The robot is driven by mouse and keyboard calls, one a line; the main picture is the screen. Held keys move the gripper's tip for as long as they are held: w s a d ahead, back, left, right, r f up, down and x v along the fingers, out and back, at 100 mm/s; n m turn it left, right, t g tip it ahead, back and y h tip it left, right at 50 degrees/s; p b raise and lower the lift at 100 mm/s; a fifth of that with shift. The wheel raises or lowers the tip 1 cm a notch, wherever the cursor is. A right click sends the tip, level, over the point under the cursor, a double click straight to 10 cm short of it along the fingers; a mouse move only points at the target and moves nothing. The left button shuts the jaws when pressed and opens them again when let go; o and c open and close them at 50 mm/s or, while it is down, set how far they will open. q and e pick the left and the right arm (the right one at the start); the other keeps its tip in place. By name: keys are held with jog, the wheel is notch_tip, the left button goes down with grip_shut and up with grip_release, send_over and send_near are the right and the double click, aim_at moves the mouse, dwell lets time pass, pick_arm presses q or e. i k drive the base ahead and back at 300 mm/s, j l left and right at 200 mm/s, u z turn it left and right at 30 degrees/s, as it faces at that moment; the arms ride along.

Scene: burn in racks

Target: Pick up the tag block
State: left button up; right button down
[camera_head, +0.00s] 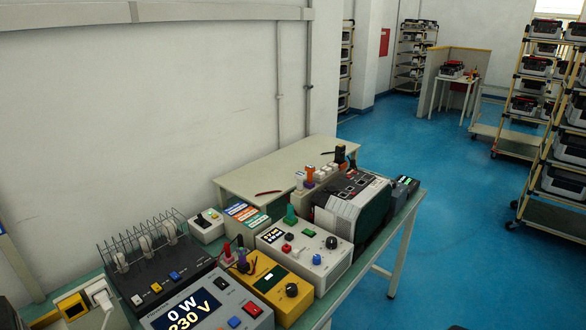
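A grey block with white, blue, orange and green label strips (246,218) stands on the bench, between a small white switch box and a white control box. It looks like the tag block, but its lettering is too small to read. It is upright and nothing holds it. Neither of my grippers shows in this view.
The bench (408,216) is crowded: a wire rack (142,246), a power meter (195,309), a yellow box (275,284), a white control box (304,255) and a large grey-black unit (350,207). A side table (270,177) is mostly bare. Loaded shelf carts (520,140) stand right; blue floor is open.

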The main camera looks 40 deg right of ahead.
aim_at(328, 170)
jog(key=l, duration=0.45)
jog(key=i+l+z, duration=0.1)
jog(key=l, duration=0.35)
jog(key=i+l, duration=0.1)
jog(key=l, duration=0.35)
jog(key=i+l+z, duration=0.1)
jog(key=l, duration=0.35)
jog(key=i+l, duration=0.1)
jog(key=l, duration=0.35)
jog(key=i+l, duration=0.1)
jog(key=l, duration=0.35)
jog(key=l+z, duration=0.1)
jog(key=l, duration=0.35)
jog(key=i+l, duration=0.2)
jog(key=l, duration=0.25)
jog(key=k+l+u, duration=0.1)
jog(key=k+l, duration=0.15)
jog(key=k, duration=0.15)
